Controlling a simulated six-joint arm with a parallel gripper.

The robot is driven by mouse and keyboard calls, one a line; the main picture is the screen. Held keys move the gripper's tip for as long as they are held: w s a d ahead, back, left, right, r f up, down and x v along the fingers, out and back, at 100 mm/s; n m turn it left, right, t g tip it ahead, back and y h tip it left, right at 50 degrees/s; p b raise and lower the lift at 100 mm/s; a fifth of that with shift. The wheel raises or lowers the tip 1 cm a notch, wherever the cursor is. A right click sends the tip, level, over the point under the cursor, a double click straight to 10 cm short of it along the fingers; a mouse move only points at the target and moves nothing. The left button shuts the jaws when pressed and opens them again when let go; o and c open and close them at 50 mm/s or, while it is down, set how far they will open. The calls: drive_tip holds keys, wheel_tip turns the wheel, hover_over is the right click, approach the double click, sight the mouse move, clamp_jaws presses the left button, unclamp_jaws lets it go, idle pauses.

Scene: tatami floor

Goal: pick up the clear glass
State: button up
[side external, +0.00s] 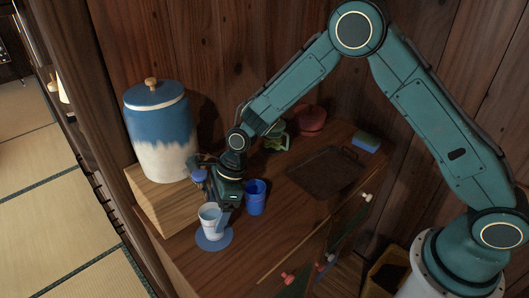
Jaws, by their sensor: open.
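A pale, whitish see-through cup, which looks like the clear glass (208,224), stands upright on a round blue coaster (221,243) near the front left of the wooden cabinet top. My gripper (215,211) is open and low, right at the glass. One finger shows along the glass's right side. The other finger is hard to make out, so I cannot tell whether the jaws are around the glass or touching it.
A blue cup (255,197) stands close to the right of my gripper. A large blue-and-white lidded jar (160,135) stands on a wooden block (168,200) at left. Behind are a dark tray (325,172), a red pot (311,119), a green item (277,138) and a sponge (366,141).

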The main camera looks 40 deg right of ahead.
drive_tip(key=c, duration=1.4)
drive_tip(key=shift+r, duration=0.1)
drive_tip(key=shift+r, duration=0.65)
drive_tip(key=s, duration=0.6)
drive_tip(key=s+r, duration=0.1)
drive_tip(key=s, duration=0.5)
drive_tip(key=s+r, duration=0.1)
drive_tip(key=s, duration=0.5)
